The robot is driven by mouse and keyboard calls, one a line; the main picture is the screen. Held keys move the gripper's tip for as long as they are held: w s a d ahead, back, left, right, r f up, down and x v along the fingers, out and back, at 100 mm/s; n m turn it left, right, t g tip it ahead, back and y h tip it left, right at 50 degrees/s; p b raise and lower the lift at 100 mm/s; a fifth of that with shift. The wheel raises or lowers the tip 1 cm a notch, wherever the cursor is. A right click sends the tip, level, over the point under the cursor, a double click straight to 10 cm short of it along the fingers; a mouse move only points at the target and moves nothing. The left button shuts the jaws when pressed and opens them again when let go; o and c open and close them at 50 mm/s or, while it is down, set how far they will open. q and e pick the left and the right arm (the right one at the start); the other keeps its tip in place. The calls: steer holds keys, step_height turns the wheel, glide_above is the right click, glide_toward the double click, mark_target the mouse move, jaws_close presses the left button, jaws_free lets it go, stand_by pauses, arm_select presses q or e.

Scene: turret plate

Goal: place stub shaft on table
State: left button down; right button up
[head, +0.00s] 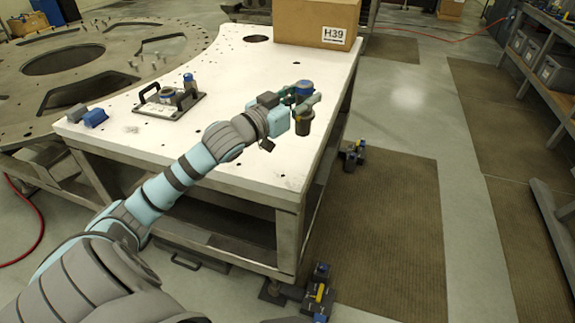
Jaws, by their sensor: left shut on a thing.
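The stub shaft (304,125) is a dark cylinder with a blue top, held roughly upright. My left gripper (304,103) is shut around it, and the fingers hide part of its middle. The shaft shows against the right part of the white table (235,70), near its right edge. I cannot tell whether its lower end touches the table top. My right gripper is not in view.
A black-handled tray (148,112) with small parts stands on the table's left part. Blue and grey blocks (95,117) lie at its left corner. A cardboard box (300,20) marked H39 stands at the back. The big turret plate (30,85) is at left. The table's middle is clear.

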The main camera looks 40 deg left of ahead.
arm_select(q)
steer(key=w+a+r+n+y, duration=0.2)
steer(key=w+a+r+y, duration=0.15)
steer(key=a, duration=0.25)
step_height(320, 180, down, 19)
steer(key=b, duration=0.3)
steer(key=shift+s+h, duration=0.2)
steer(key=shift+h, duration=0.15)
steer(key=c, duration=1.2)
jaws_free()
steer(key=shift+r, duration=0.1)
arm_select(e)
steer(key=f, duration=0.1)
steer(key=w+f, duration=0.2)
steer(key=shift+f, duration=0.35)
